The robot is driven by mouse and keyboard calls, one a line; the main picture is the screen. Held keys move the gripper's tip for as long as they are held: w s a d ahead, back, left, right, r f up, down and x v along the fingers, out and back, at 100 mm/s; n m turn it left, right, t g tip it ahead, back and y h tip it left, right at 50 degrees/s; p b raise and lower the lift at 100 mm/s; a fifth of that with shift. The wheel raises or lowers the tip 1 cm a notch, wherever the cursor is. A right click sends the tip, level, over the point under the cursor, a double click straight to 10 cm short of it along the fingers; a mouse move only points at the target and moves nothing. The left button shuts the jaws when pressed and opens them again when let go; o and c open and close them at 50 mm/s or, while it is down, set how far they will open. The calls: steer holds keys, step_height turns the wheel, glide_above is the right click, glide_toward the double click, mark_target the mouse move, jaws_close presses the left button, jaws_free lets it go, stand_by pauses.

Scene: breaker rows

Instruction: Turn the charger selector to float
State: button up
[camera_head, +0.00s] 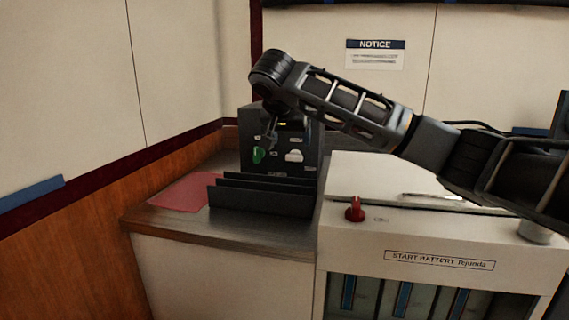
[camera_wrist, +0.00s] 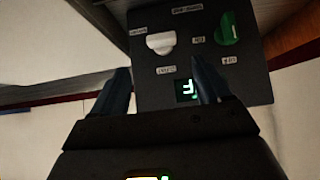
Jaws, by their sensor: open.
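The dark charger box (camera_head: 312,140) stands at the back of the counter, with a green knob (camera_head: 258,155) on the left of its face and a white knob (camera_head: 293,156) on the right. The wrist view is upside down and shows the white knob (camera_wrist: 161,42) and the green knob (camera_wrist: 228,30). The small labels around the knobs are too blurred to read. A lit green display (camera_wrist: 186,90) shows between the fingers. My gripper (camera_head: 270,140) is in front of the box; in the wrist view my gripper (camera_wrist: 166,76) is open, with nothing between its fingers.
A dark upright rack (camera_head: 262,197) stands on the counter in front of the box. A red mat (camera_head: 182,193) lies to its left. A white cabinet (camera_head: 335,258) marked START BATTERY with a red knob (camera_head: 355,210) stands at right. Walls close the left and back.

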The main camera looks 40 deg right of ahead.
mark_target(294, 156)
steer(key=x, duration=0.8)
steer(key=shift+w+a+f, duration=0.1)
steer(key=shift+a+f, duration=0.05)
steer(key=c, duration=1)
